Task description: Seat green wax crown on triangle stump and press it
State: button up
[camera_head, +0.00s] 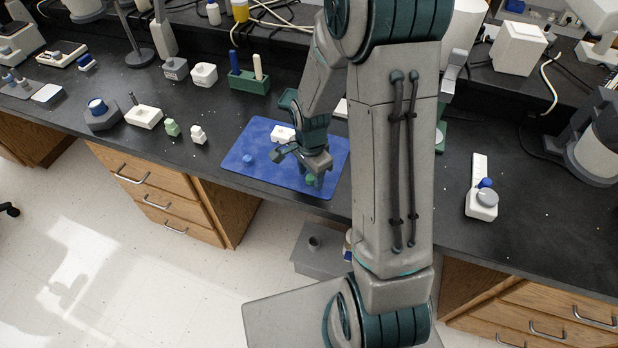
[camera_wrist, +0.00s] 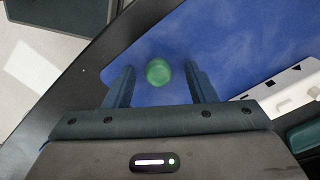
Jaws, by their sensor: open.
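The green wax crown (camera_head: 310,181) sits on the blue mat (camera_head: 236,158), close to the mat's front edge. In the wrist view the crown (camera_wrist: 158,72) is a round green piece between my fingers, with a gap on each side. My gripper (camera_wrist: 160,84) is open around it, and in the head view my gripper (camera_head: 312,178) points down over the front of the mat.
A green block with two pegs (camera_head: 249,82) stands behind the mat. A small green piece (camera_head: 172,127) and a white piece (camera_head: 198,134) stand to the left. A white tool (camera_head: 481,203) lies far right.

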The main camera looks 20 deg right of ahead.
jog(key=shift+c, duration=0.2)
jog(key=c, duration=1)
